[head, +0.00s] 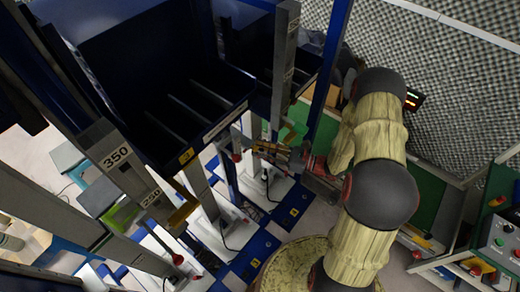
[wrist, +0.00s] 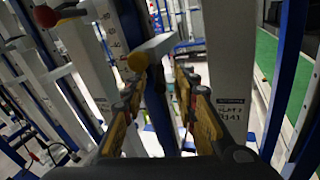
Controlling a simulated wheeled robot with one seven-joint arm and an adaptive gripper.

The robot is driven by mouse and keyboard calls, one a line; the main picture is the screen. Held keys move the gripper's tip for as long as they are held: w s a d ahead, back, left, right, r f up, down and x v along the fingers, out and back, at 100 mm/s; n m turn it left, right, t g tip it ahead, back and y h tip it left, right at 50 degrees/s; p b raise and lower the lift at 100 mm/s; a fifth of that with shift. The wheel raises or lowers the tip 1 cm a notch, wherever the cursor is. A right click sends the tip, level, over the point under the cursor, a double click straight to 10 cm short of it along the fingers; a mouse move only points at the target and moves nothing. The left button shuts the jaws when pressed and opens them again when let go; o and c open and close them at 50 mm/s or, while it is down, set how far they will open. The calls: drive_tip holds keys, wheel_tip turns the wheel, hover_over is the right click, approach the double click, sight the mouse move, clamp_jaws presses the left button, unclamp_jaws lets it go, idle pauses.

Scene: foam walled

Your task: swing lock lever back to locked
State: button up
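In the wrist view a short pale grey lever bar (wrist: 160,46) with a round yellow end (wrist: 138,62) shows near the fingertips. Its yellow end lies close to the left fingertip; I cannot tell whether they touch. Another lever with a red knob (wrist: 45,16) is at the upper left. I cannot tell which of them is the lock lever. My gripper (wrist: 161,74) is open, its two fingers apart with nothing clearly held between them. In the head view my gripper (head: 277,152) is small, beside the grey uprights, and the lever there is hard to make out.
A grey upright (wrist: 229,60) with a label stands close on the right of the wrist view. In the head view a dark blue rack bin (head: 165,70) overhangs the left, with numbered posts (head: 122,160) below. A control box (head: 502,240) is at far right.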

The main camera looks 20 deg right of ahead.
drive_tip(key=v, duration=1.1)
drive_tip(key=shift+d, duration=0.25)
drive_tip(key=shift+s, duration=0.15)
drive_tip(key=shift+a+f+b, duration=0.15)
drive_tip(key=shift+f+b, duration=0.2)
drive_tip(key=shift+b, duration=0.1)
drive_tip(key=shift+c, duration=1.4)
drive_tip(key=w+f+n+b, duration=0.1)
drive_tip(key=w+n+g+b, duration=0.1)
drive_tip(key=b, duration=0.1)
drive_tip(key=shift+w+d+f+b, duration=0.3)
drive_tip(key=shift+d+f, duration=0.1)
drive_tip(key=c, duration=0.4)
drive_tip(key=n, duration=0.1)
drive_tip(key=w+n+b, duration=0.1)
drive_tip(key=n+g, duration=0.1)
drive_tip(key=n, duration=0.1)
drive_tip(key=shift+w+d+r+y+b, duration=0.15)
drive_tip(key=shift+w+d+y+b, duration=0.15)
drive_tip(key=shift+d+y, duration=0.1)
clamp_jaws()
drive_tip(key=w+a+r+n+g+b, duration=0.1)
drive_tip(key=w+a+n, duration=0.1)
drive_tip(key=n, duration=0.7)
drive_tip(key=w+a+r+n+g+b, duration=0.1)
drive_tip(key=a+n, duration=0.4)
drive_tip(key=n, duration=0.5)
drive_tip(key=shift+w+a+r+y+b, duration=0.35)
drive_tip(key=shift+w+b, duration=0.45)
drive_tip(key=shift+w, duration=0.3)
